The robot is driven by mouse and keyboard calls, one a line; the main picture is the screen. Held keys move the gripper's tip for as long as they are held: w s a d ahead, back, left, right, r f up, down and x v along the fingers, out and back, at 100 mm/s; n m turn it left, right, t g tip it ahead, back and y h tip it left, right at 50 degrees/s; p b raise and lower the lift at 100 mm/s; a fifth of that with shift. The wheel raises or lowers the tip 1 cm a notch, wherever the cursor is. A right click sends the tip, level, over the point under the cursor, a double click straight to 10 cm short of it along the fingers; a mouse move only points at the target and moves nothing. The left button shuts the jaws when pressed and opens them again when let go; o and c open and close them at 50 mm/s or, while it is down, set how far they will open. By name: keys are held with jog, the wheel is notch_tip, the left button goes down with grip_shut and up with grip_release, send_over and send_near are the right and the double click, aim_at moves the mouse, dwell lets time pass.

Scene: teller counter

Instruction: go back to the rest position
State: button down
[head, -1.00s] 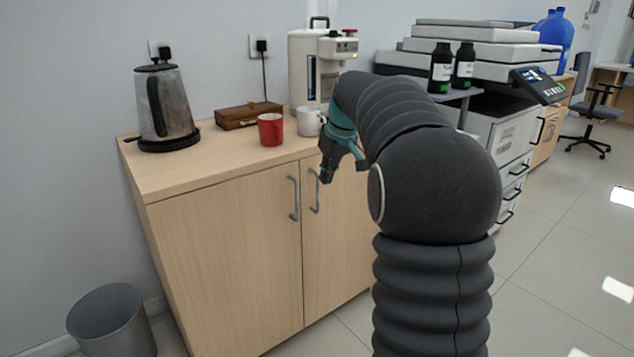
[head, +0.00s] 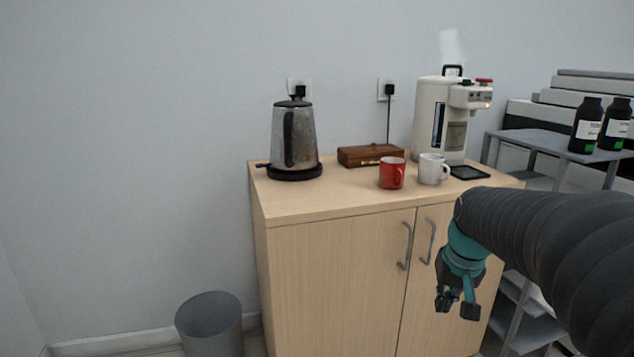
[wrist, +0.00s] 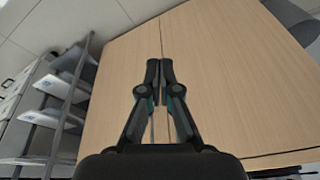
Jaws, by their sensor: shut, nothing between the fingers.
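My gripper (head: 457,306) hangs at the end of my dark, teal-tipped arm in the head view, in front of the right door of the wooden cabinet (head: 335,285) and below its top. It holds nothing. In the wrist view my gripper (wrist: 160,66) shows its two fingers together, pointing at the cabinet doors (wrist: 215,70). I cannot tell exactly how far the fingers are from the doors.
On the cabinet stand a kettle (head: 293,140), a wooden box (head: 370,155), a red mug (head: 391,174), a white mug (head: 431,170) and a water dispenser (head: 430,115). A grey bin (head: 210,325) stands at left. A grey shelf (head: 545,140) with black bottles stands at right.

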jog(key=s+a+n+t, duration=0.1)
jog(key=s+a, duration=0.3)
jog(key=s, duration=0.5)
jog(key=s+a+t, duration=0.1)
jog(key=s+a, duration=0.3)
jog(key=s, duration=0.6)
jog(key=shift+s+a+f+n+t, duration=0.2)
jog(key=shift+f+n+t, duration=0.1)
jog(key=shift+f+n, duration=0.1)
